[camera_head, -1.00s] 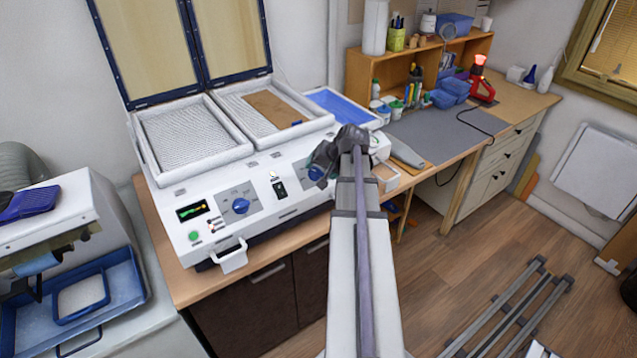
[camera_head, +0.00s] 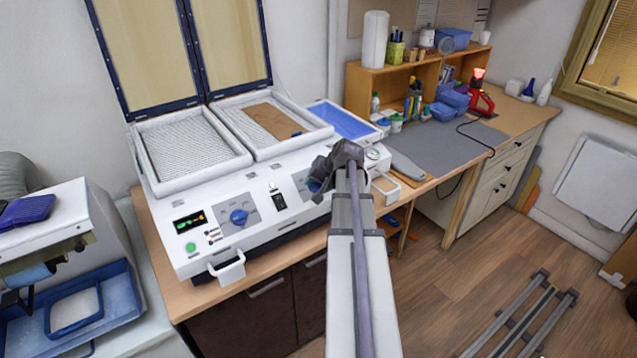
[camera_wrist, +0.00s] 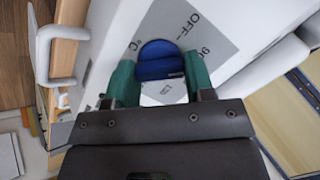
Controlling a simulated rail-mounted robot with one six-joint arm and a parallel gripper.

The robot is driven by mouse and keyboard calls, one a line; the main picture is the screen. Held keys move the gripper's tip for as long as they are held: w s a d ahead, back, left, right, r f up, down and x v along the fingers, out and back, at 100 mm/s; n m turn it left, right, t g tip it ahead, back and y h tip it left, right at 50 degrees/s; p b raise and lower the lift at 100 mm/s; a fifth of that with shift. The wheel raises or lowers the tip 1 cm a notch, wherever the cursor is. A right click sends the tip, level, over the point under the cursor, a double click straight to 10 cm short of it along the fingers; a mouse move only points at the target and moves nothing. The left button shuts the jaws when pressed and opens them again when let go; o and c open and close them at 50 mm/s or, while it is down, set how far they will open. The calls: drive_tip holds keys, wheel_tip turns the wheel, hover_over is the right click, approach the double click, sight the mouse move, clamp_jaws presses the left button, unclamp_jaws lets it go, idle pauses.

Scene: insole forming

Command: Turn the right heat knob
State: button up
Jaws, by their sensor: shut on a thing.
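The right heat knob is blue and round; in the wrist view the knob (camera_wrist: 160,62) sits between the two green fingers of my gripper (camera_wrist: 160,75), which is shut on it. The grey dial plate (camera_wrist: 205,30) around it carries "OFF" and "°C" marks. In the head view my gripper (camera_head: 318,185) is at the right end of the white machine's front panel (camera_head: 255,225), and only a sliver of the knob (camera_head: 314,185) shows behind it. The left heat knob (camera_head: 239,216) is blue and uncovered on its own grey plate.
Two trays (camera_head: 190,150) sit on top of the machine under a raised lid, with a brown sheet (camera_head: 272,122) on the right one. A switch (camera_head: 277,198) lies between the knobs. A white handle (camera_head: 228,268) sticks out in front, and a gauge (camera_head: 374,154) is at the right.

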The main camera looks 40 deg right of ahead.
drive_tip(key=shift+n, duration=0.3)
drive_tip(key=n, duration=0.3)
drive_tip(key=shift+n+h, duration=0.3)
drive_tip(key=shift+n, duration=0.1)
drive_tip(key=shift+a+n+g+h+p, duration=0.1)
drive_tip(key=shift+n+g+h+p, duration=0.25)
drive_tip(key=shift+n, duration=1.65)
drive_tip(key=o, duration=0.9)
drive_tip(key=shift+r, duration=0.1)
